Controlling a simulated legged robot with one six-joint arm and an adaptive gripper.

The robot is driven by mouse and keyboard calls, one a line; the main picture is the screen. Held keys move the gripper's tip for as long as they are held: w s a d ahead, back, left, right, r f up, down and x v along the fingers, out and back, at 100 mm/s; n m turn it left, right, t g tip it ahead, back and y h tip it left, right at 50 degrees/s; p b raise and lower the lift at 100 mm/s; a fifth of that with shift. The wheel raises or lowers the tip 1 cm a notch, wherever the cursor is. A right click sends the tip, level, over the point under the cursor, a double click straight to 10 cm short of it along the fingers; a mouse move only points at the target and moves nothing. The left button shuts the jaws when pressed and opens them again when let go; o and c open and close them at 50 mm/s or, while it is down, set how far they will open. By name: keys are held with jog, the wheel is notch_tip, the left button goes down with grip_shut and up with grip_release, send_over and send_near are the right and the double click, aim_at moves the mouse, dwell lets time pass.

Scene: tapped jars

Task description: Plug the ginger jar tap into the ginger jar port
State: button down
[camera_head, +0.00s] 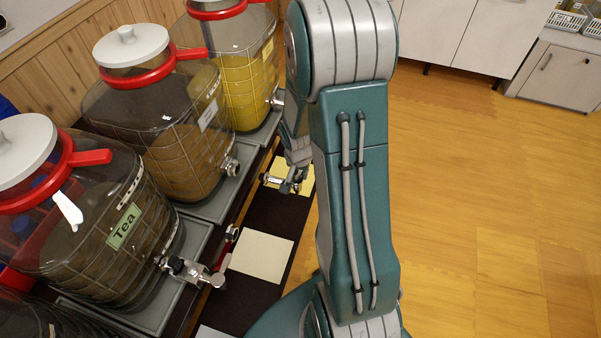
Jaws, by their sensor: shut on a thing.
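My gripper (296,172) is beyond my forearm, partly hidden by it, and is shut on a metal tap (272,181). The tap is in the air above the dark counter strip, to the right of the jars. The middle jar (165,130) holds a brown drink and has a bare metal port (230,167) low on its front. A gap separates the held tap from this port. The far jar (245,75) holds a yellow drink and has a metal fitting (277,102) beside my arm. I cannot read either label, so which one is ginger is unclear.
The near jar (90,225), labelled Tea, has a tap (190,269) with a red handle jutting over the counter edge. Pale square cards (262,255) lie on the dark strip. Open wooden floor (470,190) and white cabinets (470,35) are to the right.

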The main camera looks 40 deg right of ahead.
jog(key=shift+a, duration=0.1)
jog(key=shift+w+d, duration=0.25)
jog(key=shift+w, duration=0.05)
jog(key=w+a, duration=0.1)
jog(key=w, duration=0.1)
jog(key=w+a, duration=0.2)
jog(key=shift+w+a, duration=0.15)
jog(key=shift+a, duration=0.05)
dwell(0.4)
jog(key=shift+a, duration=0.15)
dwell(0.5)
jog(key=shift+w+a, duration=0.8)
jog(key=shift+w, duration=0.3)
dwell(0.8)
